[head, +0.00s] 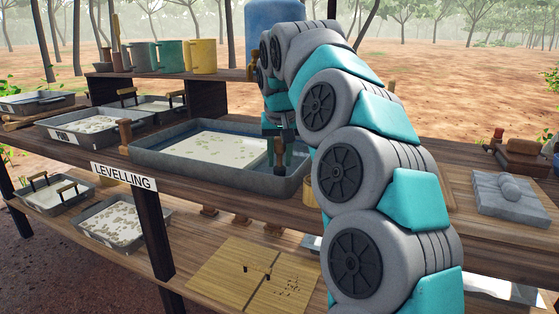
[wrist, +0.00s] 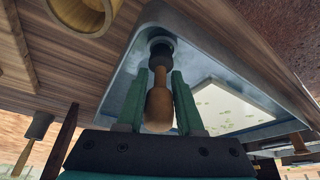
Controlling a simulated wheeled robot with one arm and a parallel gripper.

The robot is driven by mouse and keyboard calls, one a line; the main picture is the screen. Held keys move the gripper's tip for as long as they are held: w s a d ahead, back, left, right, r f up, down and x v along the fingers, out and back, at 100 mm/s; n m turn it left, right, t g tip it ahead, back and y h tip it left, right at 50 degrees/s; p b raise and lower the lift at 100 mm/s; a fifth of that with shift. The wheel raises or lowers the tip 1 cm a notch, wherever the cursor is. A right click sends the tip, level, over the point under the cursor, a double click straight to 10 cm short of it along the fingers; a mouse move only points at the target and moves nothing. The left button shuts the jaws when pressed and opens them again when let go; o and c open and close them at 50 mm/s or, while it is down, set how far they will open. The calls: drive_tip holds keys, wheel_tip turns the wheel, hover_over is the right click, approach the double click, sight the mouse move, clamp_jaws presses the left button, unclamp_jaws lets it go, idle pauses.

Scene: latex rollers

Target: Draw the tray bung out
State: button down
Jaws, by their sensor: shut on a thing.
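The tray (head: 205,176) is a grey metal pan on the bench, holding white latex with greenish flecks; its grey floor and walls also show in the wrist view (wrist: 212,52). A divider stands left of its bare right-hand end. The bung (wrist: 158,106) has a rounded wooden handle, a narrow neck and a dark end. My gripper (head: 279,143) is over the tray's right end. In the wrist view its green fingers (wrist: 160,84) are shut on the bung's handle.
A "LEVELLING" sign (head: 124,177) hangs on the bench front. Cups, including a yellow one (head: 202,57), stand on the raised shelf behind. A grey slab with a roller (head: 510,190) lies at right. A tan round vessel (wrist: 82,14) is near the tray in the wrist view.

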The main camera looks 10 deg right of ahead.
drive_tip(key=shift+r, duration=2.05)
